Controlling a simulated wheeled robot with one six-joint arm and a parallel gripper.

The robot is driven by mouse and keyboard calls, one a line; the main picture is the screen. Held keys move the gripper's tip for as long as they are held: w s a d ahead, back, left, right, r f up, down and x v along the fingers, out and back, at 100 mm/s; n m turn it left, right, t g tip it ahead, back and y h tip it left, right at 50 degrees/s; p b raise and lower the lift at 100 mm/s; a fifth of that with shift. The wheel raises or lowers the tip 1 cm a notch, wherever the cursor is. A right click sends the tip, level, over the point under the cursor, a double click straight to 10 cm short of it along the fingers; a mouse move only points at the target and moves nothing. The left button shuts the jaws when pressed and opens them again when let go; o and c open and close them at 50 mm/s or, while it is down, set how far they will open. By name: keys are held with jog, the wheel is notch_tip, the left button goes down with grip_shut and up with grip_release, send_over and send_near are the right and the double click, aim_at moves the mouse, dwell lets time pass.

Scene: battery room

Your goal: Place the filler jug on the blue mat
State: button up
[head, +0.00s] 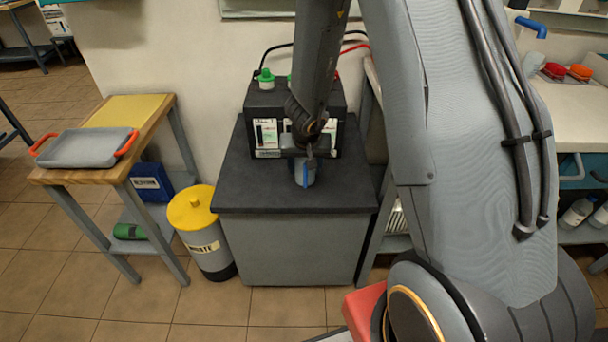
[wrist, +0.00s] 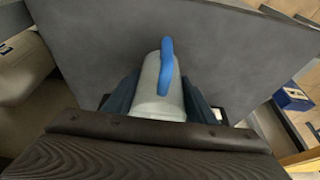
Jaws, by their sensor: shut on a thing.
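The filler jug (head: 305,174) has a pale grey body and a blue handle. In the wrist view the jug (wrist: 158,92) sits between the dark fingers of my gripper (wrist: 160,98), its blue handle upward in the picture. In the head view my gripper (head: 308,150) is shut on the jug over the front part of the dark cabinet top (head: 250,192). I cannot tell whether the jug's base touches that top. My gripper hides part of the jug. I cannot make out a blue mat in either view.
A black battery (head: 263,98) with green caps and cables stands behind the jug. To the left are a yellow-lidded waste bin (head: 195,210) and a wooden table with a grey tray (head: 88,148) and a yellow mat (head: 125,110). A pale counter (head: 575,115) is at right, partly behind my arm.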

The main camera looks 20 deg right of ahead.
jog(key=shift+f+b, duration=0.35)
jog(key=shift+f, duration=0.2)
jog(key=shift+f, duration=0.15)
jog(key=o, duration=1.1)
jog(key=shift+o, duration=0.2)
